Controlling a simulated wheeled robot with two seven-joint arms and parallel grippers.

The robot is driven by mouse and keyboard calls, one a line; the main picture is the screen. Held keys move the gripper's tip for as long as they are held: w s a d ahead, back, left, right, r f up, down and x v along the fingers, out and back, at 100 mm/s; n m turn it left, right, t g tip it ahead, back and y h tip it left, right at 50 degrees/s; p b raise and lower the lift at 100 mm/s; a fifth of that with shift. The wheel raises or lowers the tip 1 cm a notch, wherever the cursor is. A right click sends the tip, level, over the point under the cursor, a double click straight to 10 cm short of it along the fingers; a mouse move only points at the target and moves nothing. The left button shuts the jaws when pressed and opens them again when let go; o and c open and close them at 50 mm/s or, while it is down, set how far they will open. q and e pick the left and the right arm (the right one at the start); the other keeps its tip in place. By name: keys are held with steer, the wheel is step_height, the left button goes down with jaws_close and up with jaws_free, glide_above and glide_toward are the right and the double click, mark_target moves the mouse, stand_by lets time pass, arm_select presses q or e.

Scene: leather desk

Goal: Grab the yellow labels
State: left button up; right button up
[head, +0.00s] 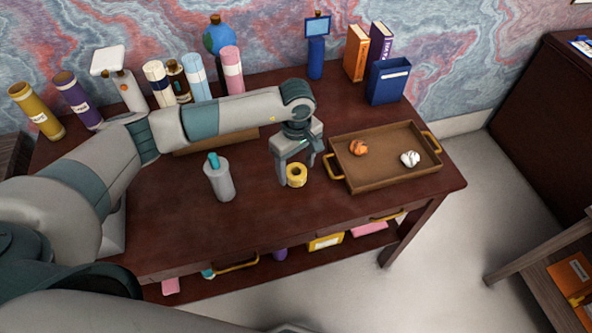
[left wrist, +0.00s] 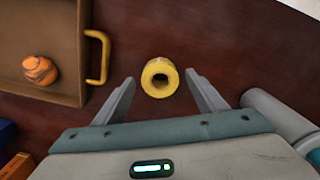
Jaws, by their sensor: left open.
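The yellow labels are a small yellow roll (head: 296,175) with a hole in its middle, resting on the dark red-brown desk (head: 250,215) just left of the tray. The roll also shows in the left wrist view (left wrist: 160,77), between and slightly beyond my fingertips. My left gripper (head: 298,178) points down at the roll, its fingers open on either side of it. In the left wrist view the fingers of my left gripper (left wrist: 160,90) stand apart with a gap to the roll on both sides. My right gripper does not show.
A brown tray (head: 368,178) with yellow handles holds an orange ball (head: 358,147) and a white crumpled ball (head: 410,158).

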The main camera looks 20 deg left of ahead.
arm_select(q)
steer(key=shift+f, duration=1)
steer(key=c, duration=1.2)
steer(key=shift+r, duration=0.1)
